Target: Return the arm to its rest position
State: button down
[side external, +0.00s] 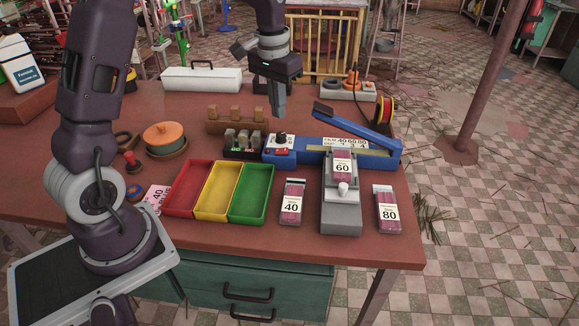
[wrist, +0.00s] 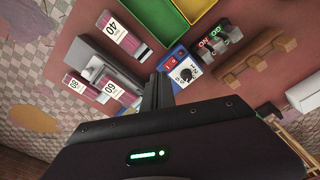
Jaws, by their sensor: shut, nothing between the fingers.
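My gripper (side external: 279,108) is shut and empty. It hangs above the back of the red-brown table, over the blue device's dial end. In the wrist view its closed fingers (wrist: 157,95) point toward the blue device (wrist: 182,72). The blue device (side external: 380,145) has a long body with a lever and a dial with a red switch at its left end.
Red (side external: 187,189), yellow (side external: 217,191) and green (side external: 251,193) trays sit in front, all empty. Behind them stand a switch block (side external: 243,145) and a wooden rack (side external: 235,122).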

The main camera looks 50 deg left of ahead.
jog(key=s+d+r+m+t, duration=0.1)
jog(key=s+d+r+t, duration=0.1)
jog(key=s+d+r, duration=0.65)
jog(key=s+d+t, duration=0.1)
jog(key=s+d, duration=0.1)
jog(key=s, duration=0.6)
jog(key=s+d+r+m+t, duration=0.1)
jog(key=s+d, duration=0.1)
jog(key=s, duration=0.7)
jog(key=shift+d+r+m+t, duration=0.15)
jog(key=shift+d+m+t, duration=0.15)
jog(key=shift+d+t, duration=0.1)
